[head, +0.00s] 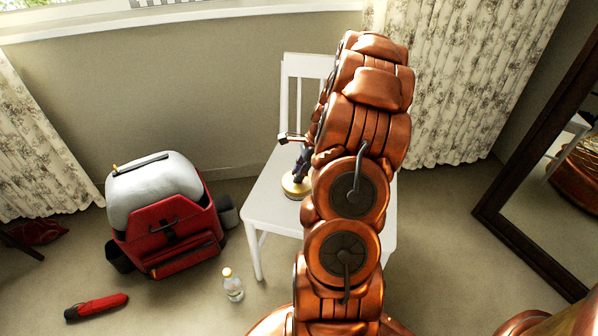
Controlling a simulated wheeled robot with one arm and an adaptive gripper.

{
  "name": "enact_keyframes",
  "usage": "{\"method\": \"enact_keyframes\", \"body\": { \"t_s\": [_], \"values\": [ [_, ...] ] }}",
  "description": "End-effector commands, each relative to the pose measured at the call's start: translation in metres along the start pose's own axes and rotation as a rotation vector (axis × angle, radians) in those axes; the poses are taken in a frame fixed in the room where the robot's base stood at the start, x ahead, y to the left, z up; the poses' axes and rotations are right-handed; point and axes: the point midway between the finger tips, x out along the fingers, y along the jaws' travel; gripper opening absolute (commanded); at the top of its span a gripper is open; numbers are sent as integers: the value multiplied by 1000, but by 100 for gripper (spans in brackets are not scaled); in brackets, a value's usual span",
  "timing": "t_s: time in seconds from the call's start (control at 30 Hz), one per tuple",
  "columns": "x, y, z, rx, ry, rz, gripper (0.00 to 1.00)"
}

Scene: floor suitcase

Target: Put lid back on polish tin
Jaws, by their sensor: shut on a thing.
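The polish tin (296,190) shows as a small round gold-coloured thing at the white chair's seat, just left of my arm. My gripper (300,176) is directly above it, pointing down, with its dark fingers partly hidden by my arm. It is shut on the lid, at or just over the tin. The lid and tin cannot be told apart at this size, and I cannot tell whether the lid is seated or still a little above the rim.
The white chair (271,205) stands against the wall, partly behind my arm. A red and white suitcase-like bag (165,222), a clear bottle (232,287) and a red folded umbrella (97,307) are on the carpet at left. A dark-framed mirror (520,240) leans at right.

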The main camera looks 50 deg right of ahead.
Motion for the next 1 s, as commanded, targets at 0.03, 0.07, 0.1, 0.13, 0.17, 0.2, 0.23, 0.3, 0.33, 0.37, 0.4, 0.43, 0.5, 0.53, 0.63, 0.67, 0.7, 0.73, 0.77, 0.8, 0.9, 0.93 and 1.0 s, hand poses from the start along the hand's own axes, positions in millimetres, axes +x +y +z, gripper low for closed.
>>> {"method": "enact_keyframes", "body": {
  "t_s": [0.03,0.07,0.1,0.13,0.17,0.2,0.23,0.3,0.33,0.37,0.4,0.43,0.5,0.53,0.63,0.67,0.7,0.73,0.77,0.8,0.9,0.93,1.0],
  "values": [
    [0,0,0,0,0,0,0],
    [0,0,0,0,0,0,0],
    [0,0,0,0,0,0,0],
    [0,0,0,0,0,0,0],
    [0,0,0,0,0,0,0],
    [0,0,0,0,0,0,0],
    [0,0,0,0,0,0,0],
    [0,0,0,0,0,0,0],
    [0,0,0,0,0,0,0],
    [0,0,0,0,0,0,0],
    [0,0,0,0,0,0,23],
    [0,0,0,0,0,0,26],
    [0,0,0,0,0,0,34],
    [0,0,0,0,0,0,37],
    [0,0,0,0,0,0,47],
    [0,0,0,0,0,0,50],
    [0,0,0,0,0,0,52],
    [0,0,0,0,0,-1,52],
    [0,0,0,0,0,-1,52],
    [0,0,0,0,0,-1,52],
    [0,0,0,0,0,0,53],
    [0,0,0,0,0,0,56],
    [0,0,0,0,0,-1,63]
  ]
}}
